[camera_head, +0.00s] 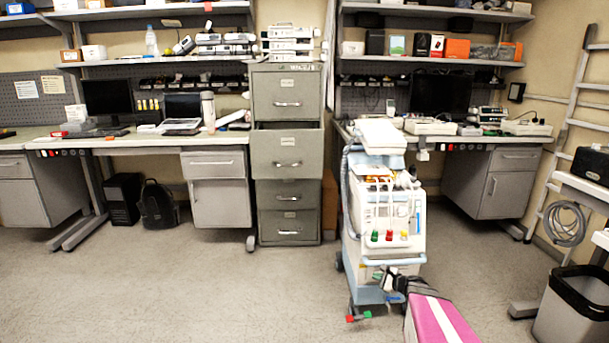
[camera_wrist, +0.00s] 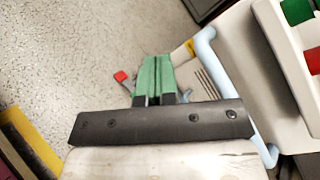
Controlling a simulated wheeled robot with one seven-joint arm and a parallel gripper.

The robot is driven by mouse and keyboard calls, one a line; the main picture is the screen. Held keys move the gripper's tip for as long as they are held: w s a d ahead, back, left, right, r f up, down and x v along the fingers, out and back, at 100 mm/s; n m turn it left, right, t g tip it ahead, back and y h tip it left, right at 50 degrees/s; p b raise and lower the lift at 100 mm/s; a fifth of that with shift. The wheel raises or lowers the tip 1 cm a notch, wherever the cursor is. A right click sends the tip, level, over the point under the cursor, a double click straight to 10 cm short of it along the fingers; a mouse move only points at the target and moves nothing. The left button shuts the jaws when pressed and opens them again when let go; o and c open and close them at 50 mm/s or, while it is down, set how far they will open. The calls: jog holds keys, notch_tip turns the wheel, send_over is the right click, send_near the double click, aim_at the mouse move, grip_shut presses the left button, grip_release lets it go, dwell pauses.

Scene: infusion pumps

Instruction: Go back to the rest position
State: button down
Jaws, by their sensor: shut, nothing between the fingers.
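My gripper (camera_wrist: 155,70) shows in the wrist view with its two green fingers pressed together and nothing between them. In the head view my gripper (camera_head: 388,283) is small and dark, at the lower front of the white and pale-blue medical cart (camera_head: 385,222). In the wrist view the cart's pale-blue rail (camera_wrist: 222,78) curves just right of the fingers. Whether the fingers touch the cart cannot be told. My pink and white arm reaches up from the bottom edge in the head view.
A grey filing cabinet (camera_head: 288,215) stands left of the cart, its second drawer (camera_head: 287,152) pulled out. A desk (camera_head: 497,150) is behind the cart. The floor (camera_head: 170,295) at left is clear.

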jog(key=s+a+r+n+g+h, duration=0.1)
jog(key=s+a+r+n+g, duration=0.2)
jog(key=s+a+n+g, duration=0.55)
jog(key=s+a+r+n+g+h, duration=0.1)
jog(key=s+r+n+h, duration=0.2)
jog(key=s+n+h, duration=0.1)
jog(key=s+a+r+n+g+h, duration=0.1)
jog(key=s+a+r+n+h, duration=0.1)
jog(key=s+n, duration=0.5)
jog(key=shift+s+a+r+h, duration=0.3)
jog(key=shift+s+r+h, duration=0.25)
jog(key=shift+h, duration=0.65)
